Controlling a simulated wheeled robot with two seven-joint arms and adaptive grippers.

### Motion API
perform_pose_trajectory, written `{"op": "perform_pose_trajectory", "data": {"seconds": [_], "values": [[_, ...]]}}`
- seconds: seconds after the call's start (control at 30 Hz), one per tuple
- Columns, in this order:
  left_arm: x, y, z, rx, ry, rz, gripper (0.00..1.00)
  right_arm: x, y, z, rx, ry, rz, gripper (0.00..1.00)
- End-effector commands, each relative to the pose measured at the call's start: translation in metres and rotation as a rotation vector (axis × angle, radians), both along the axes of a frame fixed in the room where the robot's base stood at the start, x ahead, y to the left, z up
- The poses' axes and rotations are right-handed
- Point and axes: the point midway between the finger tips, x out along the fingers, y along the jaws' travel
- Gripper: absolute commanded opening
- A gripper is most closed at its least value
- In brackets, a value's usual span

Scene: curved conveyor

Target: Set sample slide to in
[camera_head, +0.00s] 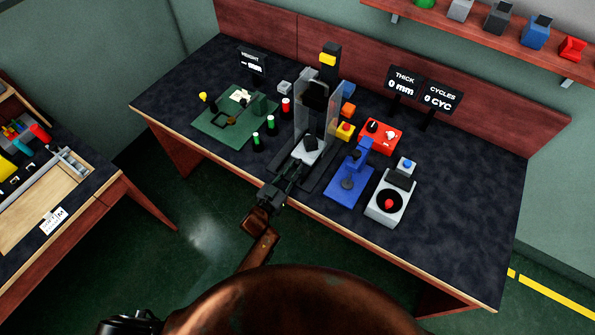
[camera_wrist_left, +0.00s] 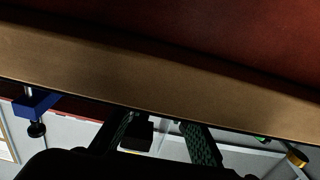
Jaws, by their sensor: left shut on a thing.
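The sample slide (camera_head: 309,154) appears to be the light grey plate at the front foot of the clear-walled test stand (camera_head: 314,100). A dark block sits at its back. My left gripper (camera_head: 295,168) reaches in from the front edge of the table and is at the slide's near end, shut on a small dark part that looks like the slide's handle. In the left wrist view a dark block (camera_wrist_left: 137,135) shows between the two fingers (camera_wrist_left: 160,138). The exact contact is too dark to make out.
A blue press (camera_head: 350,180) and a grey device with a red knob (camera_head: 390,203) stand right of the slide. A red box (camera_head: 381,135) is behind them. The table's right end is clear.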

Motion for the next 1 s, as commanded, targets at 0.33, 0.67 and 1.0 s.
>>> {"op": "perform_pose_trajectory", "data": {"seconds": [0.33, 0.67, 1.0], "values": [[0.000, 0.000, 0.000, 0.000, 0.001, -0.002, 0.35, 0.018, 0.004, 0.000, 0.005, -0.022, 0.003, 0.17], [-0.002, 0.000, -0.001, 0.000, 0.001, -0.002, 0.37, 0.006, -0.003, 0.000, -0.002, -0.007, 0.003, 0.17], [-0.050, 0.025, -0.002, 0.001, 0.003, -0.001, 0.37, 0.008, 0.000, 0.000, 0.000, -0.010, 0.002, 0.17]]}}
